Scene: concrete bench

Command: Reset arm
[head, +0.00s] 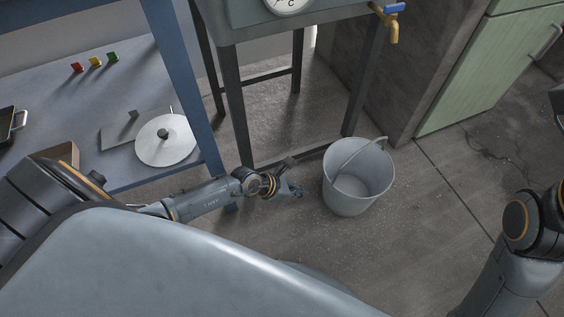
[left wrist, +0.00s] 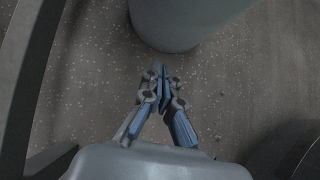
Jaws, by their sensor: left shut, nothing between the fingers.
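My left gripper (head: 294,190) is shut and empty, held out over the concrete floor just left of a grey bucket. In the left wrist view its fingertips (left wrist: 163,76) are together, with bare floor beneath and the bucket wall beyond. The left arm reaches in from the left, below the blue workbench's leg. My right arm (head: 518,240) stands at the right edge; its gripper is not visible in the head view.
The grey bucket (head: 336,200) stands upright on the floor with its handle across the rim. A blue bench (head: 60,112) is at left; a dark-legged table with a brass tap (head: 392,30) is behind. A green cabinet (head: 490,65) stands at upper right. Floor right of the bucket is clear.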

